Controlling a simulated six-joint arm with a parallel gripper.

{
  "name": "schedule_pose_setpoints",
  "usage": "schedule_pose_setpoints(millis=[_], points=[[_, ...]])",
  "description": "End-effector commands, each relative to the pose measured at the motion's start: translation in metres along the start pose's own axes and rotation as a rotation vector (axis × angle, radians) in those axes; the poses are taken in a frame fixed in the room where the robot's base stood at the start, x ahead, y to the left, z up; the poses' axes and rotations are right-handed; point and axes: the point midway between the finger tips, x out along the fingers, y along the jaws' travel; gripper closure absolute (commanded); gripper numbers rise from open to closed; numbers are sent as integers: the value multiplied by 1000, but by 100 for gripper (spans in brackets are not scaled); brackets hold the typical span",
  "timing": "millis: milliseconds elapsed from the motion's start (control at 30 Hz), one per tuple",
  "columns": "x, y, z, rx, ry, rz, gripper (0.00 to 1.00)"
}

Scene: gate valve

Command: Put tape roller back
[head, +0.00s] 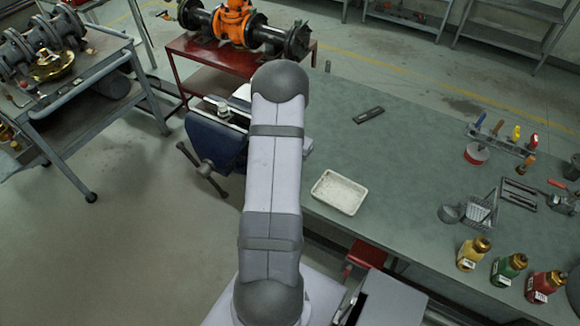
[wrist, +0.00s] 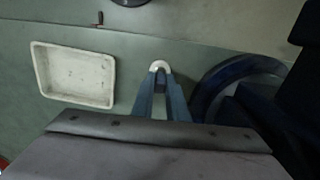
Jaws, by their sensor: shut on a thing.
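My gripper (wrist: 159,74) shows in the wrist view, its two blue-grey fingers close together. It is shut on a small white rounded thing (wrist: 160,66) at the fingertips, which looks like the tape roller. Only its curved edge shows; the fingers hide the rest. It is over the green bench top (wrist: 130,50), between the white tray (wrist: 75,75) and the blue vise (wrist: 238,75). How high it is held I cannot tell. In the head view my arm hides the gripper and the held thing.
In the head view, the white tray (head: 340,192) lies empty on the bench, right of the blue vise (head: 213,145). A tool rack (head: 502,139), several bottles (head: 508,267) and small tools stand further right. A flat dark bar (head: 369,115) lies behind. The middle bench top is clear.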

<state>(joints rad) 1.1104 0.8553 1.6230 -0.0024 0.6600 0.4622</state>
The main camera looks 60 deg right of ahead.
Motion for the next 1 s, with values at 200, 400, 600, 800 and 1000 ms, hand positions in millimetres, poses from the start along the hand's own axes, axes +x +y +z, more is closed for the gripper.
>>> schedule_pose_setpoints(millis=[200, 400, 600, 800, 1000], points=[[2, 0, 0, 0, 0, 0, 68], [2, 0, 0, 0, 0, 0, 68], [-3, 0, 0, 0, 1, 0, 68], [-23, -1, -1, 0, 4, -2, 68], [-57, -1, -2, 0, 6, -3, 68]])
